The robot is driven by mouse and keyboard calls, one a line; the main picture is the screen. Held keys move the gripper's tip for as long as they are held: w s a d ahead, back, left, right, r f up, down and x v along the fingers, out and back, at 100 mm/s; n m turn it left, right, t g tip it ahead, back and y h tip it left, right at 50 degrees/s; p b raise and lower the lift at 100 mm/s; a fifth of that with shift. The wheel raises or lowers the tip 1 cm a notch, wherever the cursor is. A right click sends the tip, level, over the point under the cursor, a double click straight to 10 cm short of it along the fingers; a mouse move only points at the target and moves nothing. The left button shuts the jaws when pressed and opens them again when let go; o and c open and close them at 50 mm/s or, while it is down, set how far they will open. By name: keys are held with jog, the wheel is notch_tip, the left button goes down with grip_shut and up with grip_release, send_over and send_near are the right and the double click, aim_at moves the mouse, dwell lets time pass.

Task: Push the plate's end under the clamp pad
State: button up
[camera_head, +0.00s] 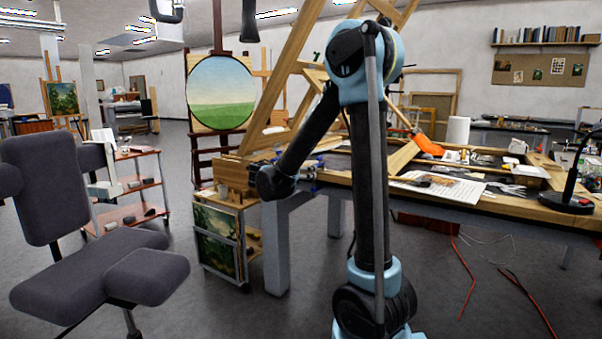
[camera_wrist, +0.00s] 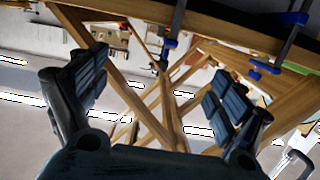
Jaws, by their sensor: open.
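My gripper (camera_wrist: 157,82) is open and empty in the wrist view, with its two dark padded fingers wide apart. Clamps with blue parts show in the wrist view: one (camera_wrist: 290,18) at the upper right and one (camera_wrist: 168,44) at the top middle, beyond the fingers on a long wooden bar (camera_wrist: 225,32). Small blue and metal clamp parts (camera_head: 309,168) also show at the left end of the table in the head view, beside my arm. I cannot make out the plate or tell which part is the clamp pad. My fingers touch nothing that I can see.
A wooden-edged table (camera_head: 480,208) carries papers (camera_head: 438,187), a black lamp (camera_head: 575,190) and a tilted wooden frame (camera_head: 285,85). A grey chair (camera_head: 90,275) and a small cart with paintings (camera_head: 218,240) stand left. Red cables (camera_head: 470,285) lie on the floor.

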aim_at(323, 166)
jog(key=shift+w+d, duration=0.1)
jog(key=x, duration=1.7)
jog(key=shift+c, duration=0.4)
jog(key=c, duration=1)
jog(key=o, duration=1.1)
jog(key=shift+f, duration=0.1)
jog(key=v, duration=1.1)
jog(key=shift+s+a, duration=0.25)
